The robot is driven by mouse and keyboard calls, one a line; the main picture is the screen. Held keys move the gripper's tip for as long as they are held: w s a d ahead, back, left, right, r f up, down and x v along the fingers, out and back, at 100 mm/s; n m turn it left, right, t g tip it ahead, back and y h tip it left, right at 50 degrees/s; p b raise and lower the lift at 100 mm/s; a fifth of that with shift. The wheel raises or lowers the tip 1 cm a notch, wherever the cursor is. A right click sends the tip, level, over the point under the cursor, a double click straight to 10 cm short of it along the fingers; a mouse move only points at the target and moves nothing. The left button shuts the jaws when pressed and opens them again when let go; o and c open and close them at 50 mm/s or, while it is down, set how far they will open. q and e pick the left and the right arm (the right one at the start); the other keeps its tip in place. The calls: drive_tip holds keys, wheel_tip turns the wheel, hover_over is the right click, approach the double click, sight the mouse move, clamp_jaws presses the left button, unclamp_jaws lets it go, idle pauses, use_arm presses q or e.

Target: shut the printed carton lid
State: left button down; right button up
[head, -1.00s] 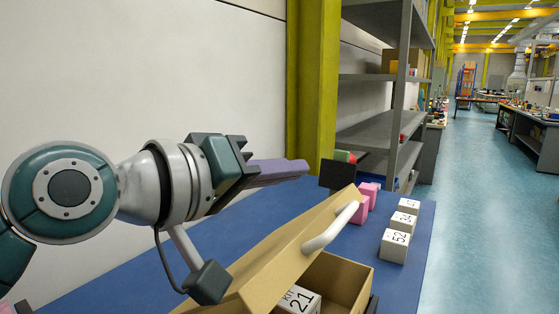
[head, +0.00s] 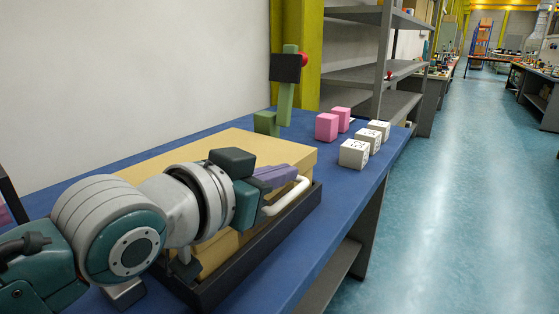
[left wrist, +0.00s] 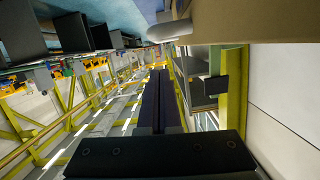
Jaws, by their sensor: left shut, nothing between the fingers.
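The printed carton (head: 215,255) sits in a dark tray on the blue table. Its tan lid (head: 255,146) lies flat over the top and looks shut; my arm hides part of the front edge. A white handle (head: 288,199) sticks out at the lid's front. My left gripper (head: 277,178) is shut and empty, its purple fingers right beside the handle at the lid's front edge; I cannot tell if they touch. In the left wrist view the shut fingers (left wrist: 157,100) show, with the tan carton at the upper right. My right gripper is not in view.
Several blocks stand on the table (head: 232,126) behind the carton: pink ones (head: 327,127) and white numbered ones (head: 354,153). A green post (head: 286,100) with a black plate stands at the back. A grey shelf (head: 355,76) is beyond. The aisle at right is clear.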

sight(281, 206)
use_arm(q)
drive_tip(key=shift+f+b, duration=0.75)
drive_tip(key=shift+f, duration=0.95)
